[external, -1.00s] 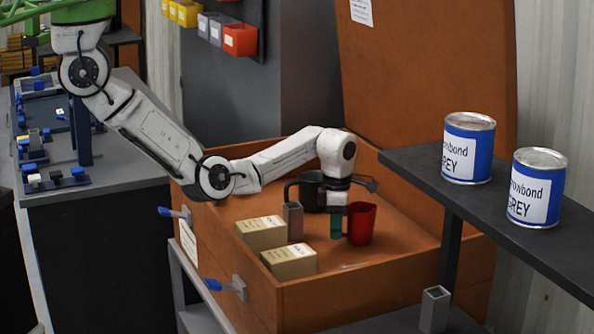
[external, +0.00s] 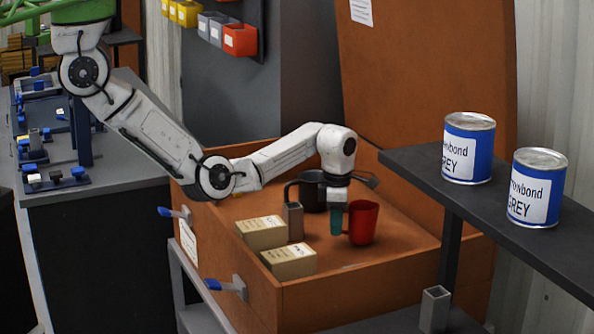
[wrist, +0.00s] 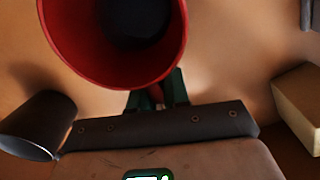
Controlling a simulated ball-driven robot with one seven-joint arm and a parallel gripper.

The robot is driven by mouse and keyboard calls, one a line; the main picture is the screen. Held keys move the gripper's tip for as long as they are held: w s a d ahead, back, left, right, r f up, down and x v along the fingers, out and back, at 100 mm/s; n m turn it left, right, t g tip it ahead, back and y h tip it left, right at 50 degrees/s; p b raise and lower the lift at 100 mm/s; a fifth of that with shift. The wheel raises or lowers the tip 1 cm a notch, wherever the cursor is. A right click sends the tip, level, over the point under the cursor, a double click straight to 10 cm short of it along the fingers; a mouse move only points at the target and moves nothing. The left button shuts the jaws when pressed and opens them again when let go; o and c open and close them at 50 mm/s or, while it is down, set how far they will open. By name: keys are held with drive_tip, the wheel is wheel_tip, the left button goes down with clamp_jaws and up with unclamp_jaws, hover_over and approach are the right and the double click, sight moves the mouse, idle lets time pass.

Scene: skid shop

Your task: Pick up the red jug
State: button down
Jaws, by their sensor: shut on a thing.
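The red jug (external: 363,223) stands in the orange-brown crate, right of my gripper (external: 338,219). In the wrist view the red jug (wrist: 64,18) shows from above, its open mouth dark inside. My gripper (wrist: 157,92) has its green fingers shut on the jug's handle, at the near side of the jug. The jug looks upright or nearly so; I cannot tell whether its base touches the crate floor.
A dark grey mug (external: 312,190) stands behind the gripper. A grey metal block (external: 293,222) and two tan boxes (external: 261,233) (external: 289,262) are to the left in the crate (external: 375,277). A dark shelf (external: 530,225) with two blue cans (external: 469,150) (external: 536,190) stands right.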

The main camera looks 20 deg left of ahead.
drive_tip(key=shift+r, duration=0.8)
drive_tip(key=s+a+r+p, duration=0.6)
drive_tip(key=s+r+p, duration=0.3)
drive_tip(key=s, duration=0.3)
drive_tip(key=shift+r, duration=0.7)
drive_tip(key=shift+s+a, duration=0.15)
